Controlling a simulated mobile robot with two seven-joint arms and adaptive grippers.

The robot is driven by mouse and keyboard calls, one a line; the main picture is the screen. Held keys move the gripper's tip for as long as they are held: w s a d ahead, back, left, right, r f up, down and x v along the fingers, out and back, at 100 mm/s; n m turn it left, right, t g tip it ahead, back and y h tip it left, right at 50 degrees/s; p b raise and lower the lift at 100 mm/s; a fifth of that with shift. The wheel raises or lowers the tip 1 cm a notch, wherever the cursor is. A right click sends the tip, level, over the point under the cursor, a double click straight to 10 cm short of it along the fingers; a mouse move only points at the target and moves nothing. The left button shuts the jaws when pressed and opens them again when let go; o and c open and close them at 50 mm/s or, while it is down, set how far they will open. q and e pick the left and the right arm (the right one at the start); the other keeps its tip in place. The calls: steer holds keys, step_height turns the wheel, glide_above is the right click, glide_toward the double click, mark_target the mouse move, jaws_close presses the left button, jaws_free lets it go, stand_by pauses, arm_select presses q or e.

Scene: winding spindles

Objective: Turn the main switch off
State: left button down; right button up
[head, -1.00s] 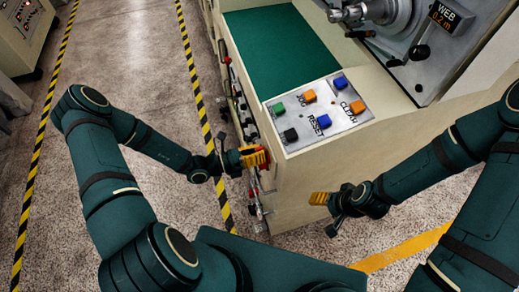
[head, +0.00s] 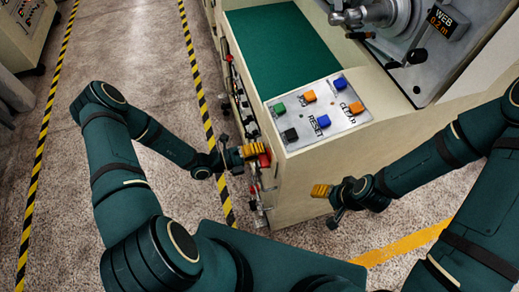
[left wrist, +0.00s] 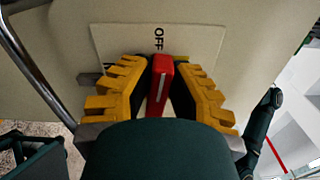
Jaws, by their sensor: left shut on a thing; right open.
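The main switch's red handle (left wrist: 161,82) sits between the yellow fingers of my left gripper (left wrist: 160,76) in the left wrist view. It has a pale line along it and points up toward the black word OFF on its plate (left wrist: 112,38). Another marking at the plate's left is mostly hidden by a finger. In the head view my left gripper (head: 254,150) is at the cabinet's left side, with a bit of the red handle (head: 265,160) showing beside it. The gripper is shut on the handle. My right gripper (head: 322,191) is open and empty in front of the cabinet.
The beige cabinet (head: 340,170) has a panel of coloured buttons (head: 335,107) and a green mat (head: 277,50) on top. Levers and fittings line its left side near my left gripper. The floor between the yellow-black stripes is clear.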

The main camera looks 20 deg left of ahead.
arm_select(q)
steer(key=shift+f+n, duration=0.1)
steer(key=shift+n, duration=0.7)
steer(key=c, duration=0.9)
jaws_free()
steer(key=shift+d, duration=0.1)
steer(key=v, duration=1.2)
